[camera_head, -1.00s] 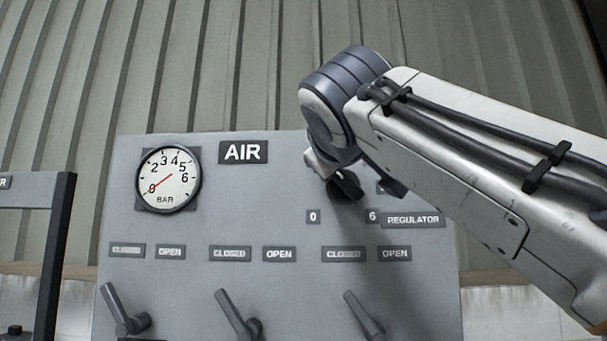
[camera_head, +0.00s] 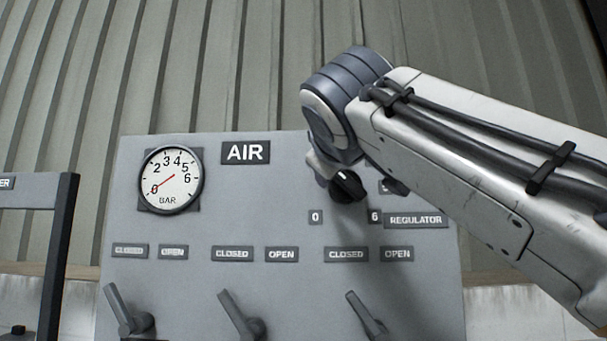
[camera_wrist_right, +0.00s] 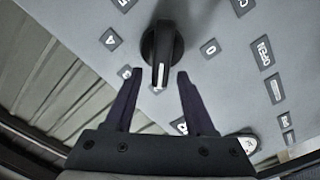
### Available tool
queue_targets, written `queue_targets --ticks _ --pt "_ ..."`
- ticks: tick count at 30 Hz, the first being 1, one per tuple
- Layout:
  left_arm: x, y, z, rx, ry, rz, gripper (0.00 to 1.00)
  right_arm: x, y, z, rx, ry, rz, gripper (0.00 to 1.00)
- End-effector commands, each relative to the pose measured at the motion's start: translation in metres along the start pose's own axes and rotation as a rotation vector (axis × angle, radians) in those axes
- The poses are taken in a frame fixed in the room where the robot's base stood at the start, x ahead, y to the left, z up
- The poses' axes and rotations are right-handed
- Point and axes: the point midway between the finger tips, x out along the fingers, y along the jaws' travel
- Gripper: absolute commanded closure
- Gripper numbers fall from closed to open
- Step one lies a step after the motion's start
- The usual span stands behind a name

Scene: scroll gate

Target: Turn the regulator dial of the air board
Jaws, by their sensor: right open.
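The air board (camera_head: 200,285) is a grey panel with a black AIR sign. Its regulator dial (camera_head: 348,187) is a black knob, partly covered by my right wrist in the head view. In the right wrist view the dial (camera_wrist_right: 161,48) has a white line on its near end. My right gripper (camera_wrist_right: 157,90) is open, its two dark fingers pointing at the board on either side of the dial's near end, with gaps showing. In the head view its fingers are hidden or cannot be made out. My left gripper is not in view.
A round gauge (camera_head: 171,179) has its red needle at 0. Three grey levers (camera_head: 240,315) stand along the lower board under CLOSED and OPEN labels. A corrugated wall (camera_head: 240,60) is behind.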

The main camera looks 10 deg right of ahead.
Motion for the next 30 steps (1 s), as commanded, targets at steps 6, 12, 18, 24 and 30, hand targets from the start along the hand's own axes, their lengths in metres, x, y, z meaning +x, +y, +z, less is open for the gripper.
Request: queue_targets --ticks 6,12,18,24,30 --pt "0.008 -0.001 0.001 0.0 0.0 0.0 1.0 -0.018 -0.002 0.0 0.001 0.007 -0.003 0.45" --pt "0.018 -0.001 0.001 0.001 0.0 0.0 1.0 -0.047 -0.004 0.0 0.002 0.009 -0.006 0.45" --pt "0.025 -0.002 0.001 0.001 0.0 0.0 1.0 -0.072 -0.003 -0.001 0.001 0.008 -0.007 0.45" --pt "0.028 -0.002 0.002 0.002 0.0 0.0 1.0 -0.092 -0.002 -0.001 -0.001 0.007 -0.004 0.45" --pt "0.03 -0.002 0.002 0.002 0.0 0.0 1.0 -0.102 -0.001 -0.001 -0.001 0.004 -0.002 0.45"
